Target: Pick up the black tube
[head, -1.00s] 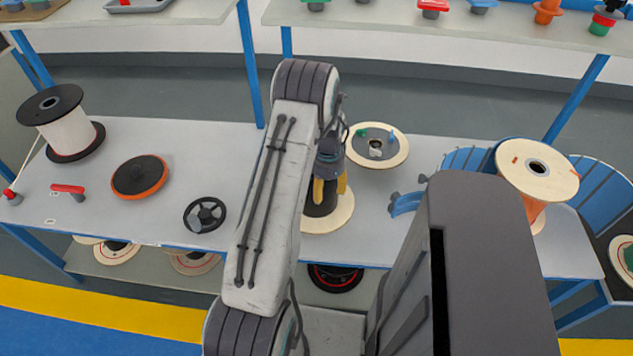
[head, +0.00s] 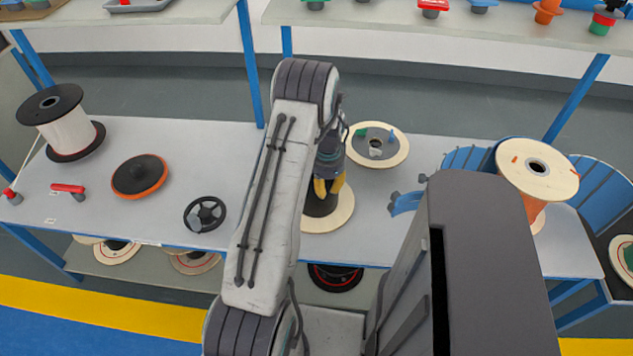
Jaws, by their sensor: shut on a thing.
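My gripper (head: 328,190), with yellow fingers, points down at the middle of the table. The black tube (head: 320,206) is the dark cylinder below and between the fingers, standing on a pale wooden disc (head: 340,216). The fingers are shut on its top. My arm hides its left side and part of the disc. The tube looks upright and still seems to rest on the disc; I cannot see any gap below it.
A black handwheel (head: 204,215) and an orange-rimmed black disc (head: 139,176) lie to the left. A blue bracket (head: 405,203) and a large wooden spool (head: 510,170) are to the right. Shelves cross above.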

